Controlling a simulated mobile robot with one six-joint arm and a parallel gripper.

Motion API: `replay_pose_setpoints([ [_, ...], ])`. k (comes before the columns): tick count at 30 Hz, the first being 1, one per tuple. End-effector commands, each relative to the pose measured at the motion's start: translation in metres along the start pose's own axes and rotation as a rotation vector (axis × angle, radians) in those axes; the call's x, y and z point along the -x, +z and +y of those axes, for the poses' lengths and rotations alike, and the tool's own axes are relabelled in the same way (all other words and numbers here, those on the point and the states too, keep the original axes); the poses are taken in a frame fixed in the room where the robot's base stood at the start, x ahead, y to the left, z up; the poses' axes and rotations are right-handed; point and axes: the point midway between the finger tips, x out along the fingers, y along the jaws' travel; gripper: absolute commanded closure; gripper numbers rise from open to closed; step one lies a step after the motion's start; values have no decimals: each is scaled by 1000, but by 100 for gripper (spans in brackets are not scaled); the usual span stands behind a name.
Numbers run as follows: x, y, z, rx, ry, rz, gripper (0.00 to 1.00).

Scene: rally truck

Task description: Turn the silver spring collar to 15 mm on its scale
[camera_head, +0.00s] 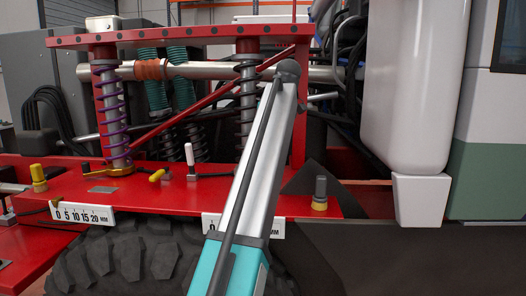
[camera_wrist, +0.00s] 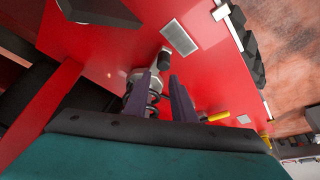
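In the wrist view a small silver part (camera_wrist: 165,58), which looks like part of the silver spring collar, shows at and just beyond the fingertips of my gripper (camera_wrist: 163,76). The two dark purple fingers stand apart with a gap between them. Dark spring coils (camera_wrist: 154,97) show between and behind the fingers. I cannot tell whether either finger touches the silver part. In the head view my arm hides the gripper, the collar and the foot of the right, dark-sprung shock (camera_head: 247,95). The right scale (camera_head: 212,223) is mostly covered; its pointer cannot be read.
The left shock has a purple spring (camera_head: 110,105) and a gold collar (camera_head: 118,171), above a scale marked 0 to 20 mm (camera_head: 85,215). A white-topped lever (camera_head: 190,158), yellow knobs (camera_head: 38,174) and a dark-topped post (camera_head: 320,190) stand on the red deck (camera_head: 150,190). A red crossbar runs above.

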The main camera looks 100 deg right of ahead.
Motion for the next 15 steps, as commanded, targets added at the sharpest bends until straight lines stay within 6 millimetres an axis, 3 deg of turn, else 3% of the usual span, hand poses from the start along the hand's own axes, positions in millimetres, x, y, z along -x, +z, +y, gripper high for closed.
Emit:
replay_pose_setpoints([
  [1, 0, -2, 2, -8, 8, 7, 86],
  [4, 0, -2, 14, -36, 55, 9, 100],
  [8, 1, 10, 34, -85, 156, -9, 100],
  [15, 5, 51, 77, -176, 416, -75, 100],
])
